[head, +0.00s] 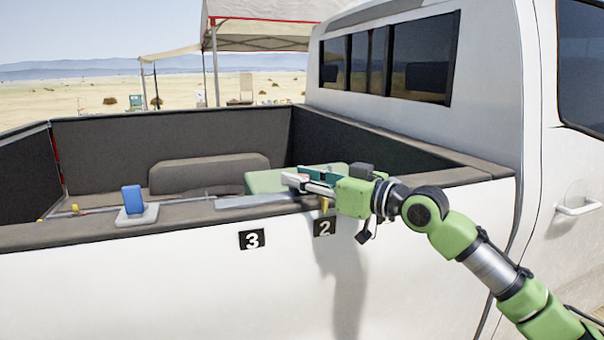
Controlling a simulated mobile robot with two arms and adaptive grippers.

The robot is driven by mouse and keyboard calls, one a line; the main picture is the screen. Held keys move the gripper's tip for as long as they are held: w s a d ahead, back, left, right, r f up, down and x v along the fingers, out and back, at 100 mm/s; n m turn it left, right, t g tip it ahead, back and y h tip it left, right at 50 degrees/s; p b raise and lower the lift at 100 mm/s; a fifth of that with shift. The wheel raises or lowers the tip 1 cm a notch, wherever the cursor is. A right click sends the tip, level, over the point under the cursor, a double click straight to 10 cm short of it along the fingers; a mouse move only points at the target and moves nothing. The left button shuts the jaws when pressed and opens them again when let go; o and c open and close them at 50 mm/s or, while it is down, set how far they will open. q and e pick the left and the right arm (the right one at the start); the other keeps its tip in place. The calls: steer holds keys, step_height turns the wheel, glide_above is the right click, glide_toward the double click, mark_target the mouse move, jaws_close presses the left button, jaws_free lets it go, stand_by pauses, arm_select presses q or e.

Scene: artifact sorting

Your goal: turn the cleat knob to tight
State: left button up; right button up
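My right gripper (294,182) reaches in from the right over the truck bed's side rail, above the number 2 label (324,227). Its fingers point left; at this size I cannot tell whether they are open or shut, or whether they touch anything. A small yellow piece (324,204) shows just below the gripper at the rail. I cannot tell whether it is the cleat knob, and no knob setting can be read. Other small yellow parts (75,208) sit along the rail at the far left. My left gripper is not in view.
A blue block (132,198) stands upright on a pale base (137,215) on the rail. A flat grey strip (250,200) lies above the number 3 label (251,239). A green case (265,182) is behind the gripper. The truck cab (490,90) rises at right.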

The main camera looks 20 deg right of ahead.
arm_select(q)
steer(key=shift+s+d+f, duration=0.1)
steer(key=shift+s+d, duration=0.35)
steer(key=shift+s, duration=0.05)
arm_select(e)
jaws_close()
